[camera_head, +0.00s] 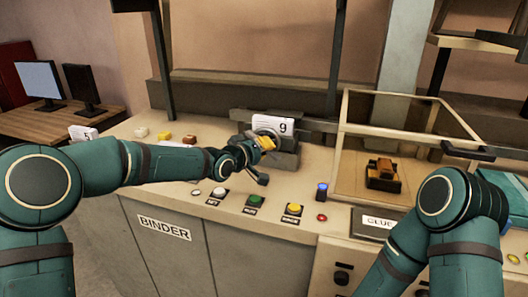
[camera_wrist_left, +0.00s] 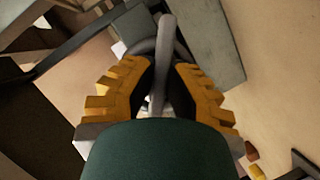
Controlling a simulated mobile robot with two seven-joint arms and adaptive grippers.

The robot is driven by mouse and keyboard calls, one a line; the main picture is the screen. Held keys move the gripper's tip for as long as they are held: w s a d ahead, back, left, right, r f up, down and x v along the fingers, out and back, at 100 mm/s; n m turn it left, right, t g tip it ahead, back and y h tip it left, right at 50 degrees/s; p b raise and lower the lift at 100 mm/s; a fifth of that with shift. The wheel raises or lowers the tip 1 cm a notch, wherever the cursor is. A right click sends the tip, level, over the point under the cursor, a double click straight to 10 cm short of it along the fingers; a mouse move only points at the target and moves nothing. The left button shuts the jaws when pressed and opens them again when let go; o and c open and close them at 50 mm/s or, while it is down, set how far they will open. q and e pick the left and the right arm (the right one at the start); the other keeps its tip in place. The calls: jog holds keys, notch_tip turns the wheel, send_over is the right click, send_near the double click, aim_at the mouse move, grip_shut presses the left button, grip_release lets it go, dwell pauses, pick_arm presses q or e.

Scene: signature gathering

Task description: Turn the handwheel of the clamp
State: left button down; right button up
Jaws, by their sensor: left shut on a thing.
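The clamp (camera_head: 287,158) is a dark grey block on the binder bench, beside a white card marked 9 (camera_head: 272,124). Its handwheel is a grey ring with a bar across it (camera_wrist_left: 163,40) in the left wrist view; in the head view it is mostly hidden by my gripper. My left gripper (camera_head: 264,142) has yellow ribbed fingers and is at the wheel. In the wrist view the fingers (camera_wrist_left: 160,92) are shut on the wheel's bar, one on each side. My right arm shows at the lower right of the head view, but its gripper is not in view.
White, green and yellow buttons (camera_head: 255,200) line the bench front below my left gripper. A blue-topped button (camera_head: 322,190) stands right of them. A clear framed box (camera_head: 341,140) with an orange-brown object (camera_head: 383,172) is to the right. Small blocks (camera_head: 164,135) lie behind my left forearm.

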pick_arm(q)
jog(key=shift+r+m, duration=0.2)
jog(key=shift+m, duration=0.2)
jog(key=c, duration=1)
grip_release()
jog(key=shift+w+f, duration=0.1)
jog(key=shift+f, duration=0.05)
jog(key=shift+a, duration=0.1)
jog(key=v, duration=1.2)
